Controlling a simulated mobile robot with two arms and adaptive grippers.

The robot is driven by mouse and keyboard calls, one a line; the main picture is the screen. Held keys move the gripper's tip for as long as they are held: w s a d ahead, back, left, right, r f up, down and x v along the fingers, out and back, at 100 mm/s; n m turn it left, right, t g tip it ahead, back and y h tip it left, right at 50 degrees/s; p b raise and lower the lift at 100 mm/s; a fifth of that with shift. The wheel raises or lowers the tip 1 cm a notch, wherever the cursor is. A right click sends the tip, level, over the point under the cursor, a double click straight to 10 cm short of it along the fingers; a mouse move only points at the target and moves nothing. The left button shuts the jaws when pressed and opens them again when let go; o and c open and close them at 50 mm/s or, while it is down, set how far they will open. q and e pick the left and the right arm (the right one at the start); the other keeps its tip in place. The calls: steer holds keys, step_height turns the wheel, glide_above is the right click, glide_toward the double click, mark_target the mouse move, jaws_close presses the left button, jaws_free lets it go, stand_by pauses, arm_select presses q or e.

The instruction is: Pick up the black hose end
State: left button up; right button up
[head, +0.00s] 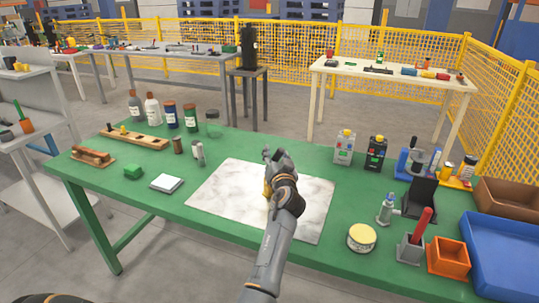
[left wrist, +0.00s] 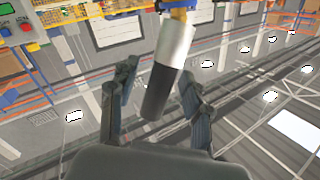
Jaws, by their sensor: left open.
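In the left wrist view the black hose end (left wrist: 158,92) is a short black cylinder below a silver sleeve (left wrist: 175,45), with a brass-coloured part at the top edge. It sits tilted between the fingers of my left gripper (left wrist: 157,78), which are open on either side of it. I see a gap on both sides. In the head view my left gripper (head: 278,158) is over the white marbled mat (head: 220,185). A small brass-yellow piece (head: 267,188) shows beside it; the black end is hidden there. My right gripper is not in view.
On the right stand a round tin (head: 361,238), an orange bin (head: 448,258) and a blue tray (head: 500,245). The mat's left part is clear.

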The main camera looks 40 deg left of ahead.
arm_select(q)
steer(key=shift+s+d+r, duration=0.15)
steer(key=shift+d+r, duration=0.1)
steer(key=shift+d, duration=0.15)
steer(key=shift+s+d+r, duration=0.1)
steer(key=shift+s+d, duration=0.05)
jaws_close()
steer(key=shift+r, duration=0.4)
step_height(320, 180, up, 2)
steer(key=shift+r, duration=0.25)
steer(key=s+r+p, duration=0.1)
steer(key=s+r, duration=0.8)
steer(key=s, duration=0.5)
steer(key=shift+r, duration=0.3)
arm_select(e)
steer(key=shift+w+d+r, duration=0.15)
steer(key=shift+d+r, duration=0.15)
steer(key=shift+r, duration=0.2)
